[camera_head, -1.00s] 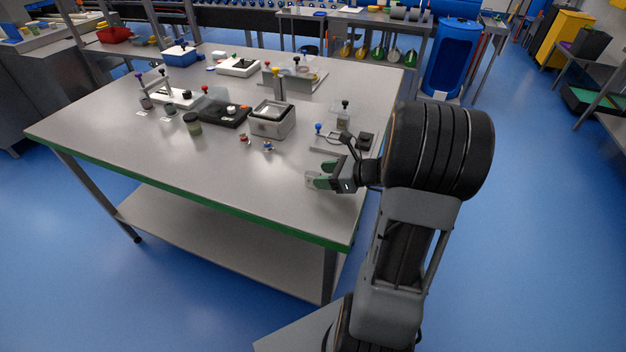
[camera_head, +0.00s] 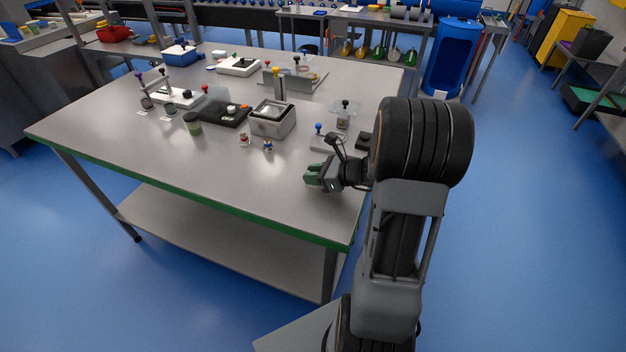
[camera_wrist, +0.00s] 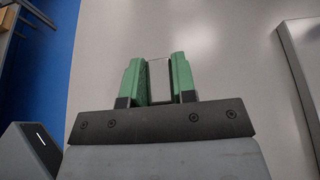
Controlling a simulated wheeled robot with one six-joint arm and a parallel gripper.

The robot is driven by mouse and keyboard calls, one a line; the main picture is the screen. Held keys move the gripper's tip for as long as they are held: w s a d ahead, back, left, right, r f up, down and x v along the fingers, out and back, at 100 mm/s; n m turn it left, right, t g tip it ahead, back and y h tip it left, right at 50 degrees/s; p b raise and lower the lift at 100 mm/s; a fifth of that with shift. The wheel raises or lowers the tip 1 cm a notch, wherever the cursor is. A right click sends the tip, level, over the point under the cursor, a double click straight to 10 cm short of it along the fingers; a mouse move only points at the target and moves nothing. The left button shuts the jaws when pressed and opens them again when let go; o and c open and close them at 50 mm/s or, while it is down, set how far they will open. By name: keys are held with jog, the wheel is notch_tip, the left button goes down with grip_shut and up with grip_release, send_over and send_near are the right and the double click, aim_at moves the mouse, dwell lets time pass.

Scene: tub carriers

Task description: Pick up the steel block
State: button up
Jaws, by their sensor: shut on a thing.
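My gripper (camera_head: 314,175) is over the near right part of the steel table (camera_head: 240,180), close to its right edge. In the wrist view its green fingers (camera_wrist: 158,68) are shut on the steel block (camera_wrist: 160,82), a small pale grey block with its sides between the pads. In the head view the fingers hide most or all of the block. I cannot tell whether the block is clear of the tabletop.
A grey open box (camera_head: 272,128) stands left of and behind my gripper. Two small knobbed pieces (camera_head: 267,145) sit before it. A fixture with a blue knob (camera_head: 319,129) is just behind my gripper. The table's front left is clear.

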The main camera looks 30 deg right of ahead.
jog(key=shift+c, duration=1.4)
grip_shut()
jog(key=shift+r, duration=0.1)
